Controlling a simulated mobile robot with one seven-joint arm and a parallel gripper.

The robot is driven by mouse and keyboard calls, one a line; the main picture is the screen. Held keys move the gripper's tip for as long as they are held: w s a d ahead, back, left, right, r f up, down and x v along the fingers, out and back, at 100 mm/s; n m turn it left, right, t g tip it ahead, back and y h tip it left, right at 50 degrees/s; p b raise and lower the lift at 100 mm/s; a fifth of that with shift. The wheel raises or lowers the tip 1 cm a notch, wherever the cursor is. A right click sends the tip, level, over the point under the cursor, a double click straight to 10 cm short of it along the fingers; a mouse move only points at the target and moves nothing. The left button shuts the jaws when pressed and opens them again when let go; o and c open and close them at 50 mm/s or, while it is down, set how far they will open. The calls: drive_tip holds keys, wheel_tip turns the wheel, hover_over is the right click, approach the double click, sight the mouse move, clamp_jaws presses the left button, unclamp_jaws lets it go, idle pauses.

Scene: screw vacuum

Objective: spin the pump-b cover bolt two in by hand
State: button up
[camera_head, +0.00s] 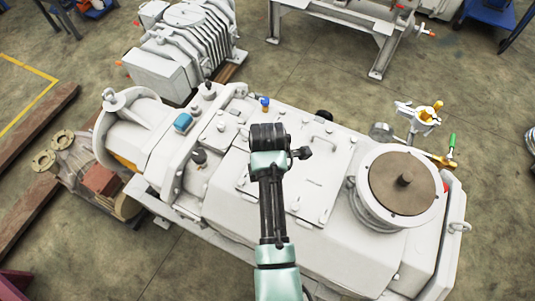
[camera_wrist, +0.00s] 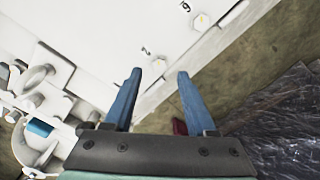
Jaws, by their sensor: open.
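The white pump body (camera_head: 330,250) fills the middle of the head view, with a flat cover plate (camera_head: 315,175) partly hidden by my arm. In the wrist view the white cover (camera_wrist: 90,25) shows two small bolt heads near its edge. One bolt (camera_wrist: 159,63) sits beside a mark that looks like a 2, just beyond and between my fingertips. The other bolt (camera_wrist: 200,20) is farther up, beside a mark like a 6 or 9. My gripper (camera_wrist: 159,72) is open, with two blue fingers apart and nothing between them. In the head view my arm hides the fingertips.
A round flange with a brown disc (camera_head: 404,185) stands at the pump's right end. A blue-topped fitting (camera_head: 183,122) is at its left, also in the wrist view (camera_wrist: 40,127). A ribbed grey machine (camera_head: 180,50) stands behind. Concrete floor lies past the cover's edge.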

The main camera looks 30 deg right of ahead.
drive_tip(key=shift+f, duration=1.65)
clamp_jaws()
